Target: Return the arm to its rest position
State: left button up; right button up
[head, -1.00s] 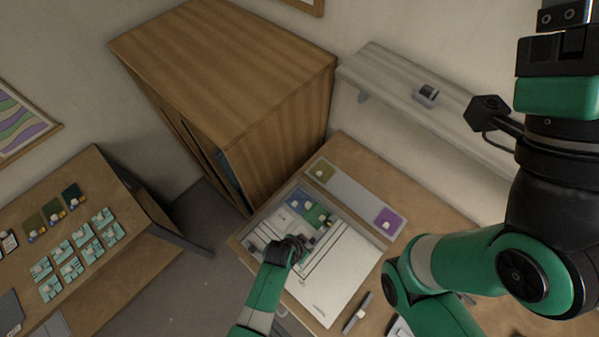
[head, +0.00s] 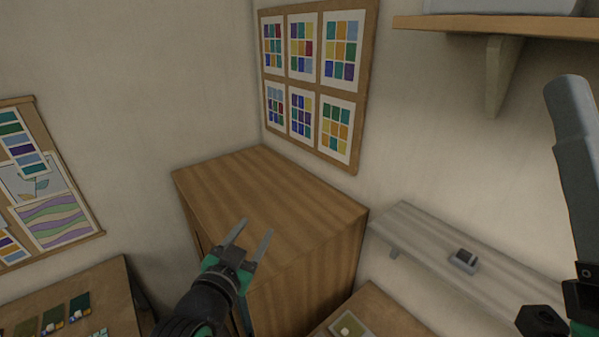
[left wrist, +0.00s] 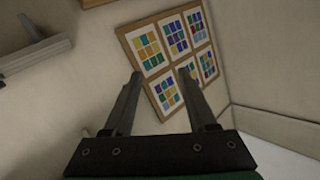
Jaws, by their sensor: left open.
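My left gripper (head: 247,240) is raised in the head view, in front of the wooden cabinet (head: 270,205). Its two fingers stand apart with nothing between them. The left wrist view also shows the open, empty left gripper (left wrist: 160,100), with the wall and a picture board (left wrist: 172,52) beyond it. Part of my right arm shows at the right edge of the head view. One long grey finger-like part (head: 572,140) points upward there, and whether the right gripper is open or shut does not show.
A grey wall shelf (head: 430,240) with a small device (head: 464,260) is right of the cabinet. A wooden shelf (head: 540,25) is at the upper right. A table with small tiles (head: 105,280) is at the lower left. A work table corner (head: 370,300) shows at the bottom.

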pick_arm(q)
jog(key=s+a+r+n+t, duration=0.1)
jog(key=s+a+r+t, duration=0.1)
jog(key=r, duration=0.5)
jog(key=s+a+r+t, duration=0.2)
jog(key=s+a+r, duration=0.1)
jog(key=r, duration=0.5)
jog(key=s+a+r+n+t+y, duration=0.3)
jog(key=s+r+t, duration=0.5)
jog(key=s+r, duration=0.9)
notch_tip(320, 180, down, 35)
jog(key=s+n+h+b, duration=0.1)
jog(key=b, duration=3.3)
jog(key=shift+a+g, duration=0.3)
notch_tip(320, 180, up, 31)
jog(key=p, duration=3.1)
jog(key=shift+r, duration=0.2)
